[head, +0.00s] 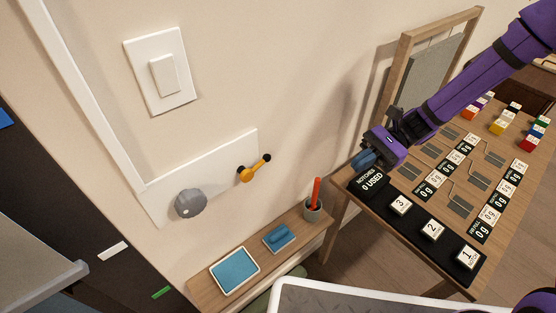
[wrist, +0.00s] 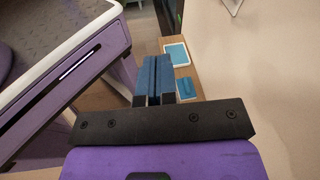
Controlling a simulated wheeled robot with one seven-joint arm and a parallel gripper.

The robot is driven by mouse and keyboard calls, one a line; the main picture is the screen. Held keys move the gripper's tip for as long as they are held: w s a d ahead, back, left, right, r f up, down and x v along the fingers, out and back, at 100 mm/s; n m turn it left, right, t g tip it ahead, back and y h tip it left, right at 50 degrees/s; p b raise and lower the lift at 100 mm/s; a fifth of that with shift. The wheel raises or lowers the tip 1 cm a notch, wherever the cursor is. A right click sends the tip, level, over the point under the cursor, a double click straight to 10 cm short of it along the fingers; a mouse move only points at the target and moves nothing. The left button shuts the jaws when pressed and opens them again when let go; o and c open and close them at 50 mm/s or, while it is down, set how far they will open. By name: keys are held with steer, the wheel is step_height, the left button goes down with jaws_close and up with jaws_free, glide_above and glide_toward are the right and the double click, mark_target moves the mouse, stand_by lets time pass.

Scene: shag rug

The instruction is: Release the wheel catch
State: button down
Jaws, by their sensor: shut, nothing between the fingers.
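No part is marked as a wheel catch, and I cannot tell which one it is. A white panel (head: 219,178) on the wall carries a grey round knob (head: 190,203) and an orange lever (head: 254,168) with dark ends, tilted up to the right. My gripper (head: 366,160) is to the right of the lever, apart from it, over the near left corner of the wooden table. Its blue fingers (wrist: 153,78) are together and empty in the wrist view. No wheel shows clearly in either view.
A white switch (head: 161,71) is above the panel. A low shelf (head: 255,262) holds a blue tray (head: 235,269), a blue block (head: 279,237) and a cup (head: 313,210) with a red stick. The table (head: 411,180) bears numbered tiles, label cards and coloured blocks.

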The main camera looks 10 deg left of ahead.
steer(key=w+a+f+m+t+y, duration=0.2)
steer(key=a+f+m+y, duration=0.5)
steer(key=f+m+y, duration=0.1)
steer(key=shift+w+f+m+t+y, duration=0.25)
steer(key=shift+m+t+y, duration=0.25)
steer(key=shift+y, duration=0.7)
steer(key=shift+a+r, duration=0.1)
steer(key=x, duration=1.3)
steer(key=shift+s+a+r, duration=0.2)
steer(key=shift+s+a, duration=0.05)
steer(key=shift+a, duration=0.05)
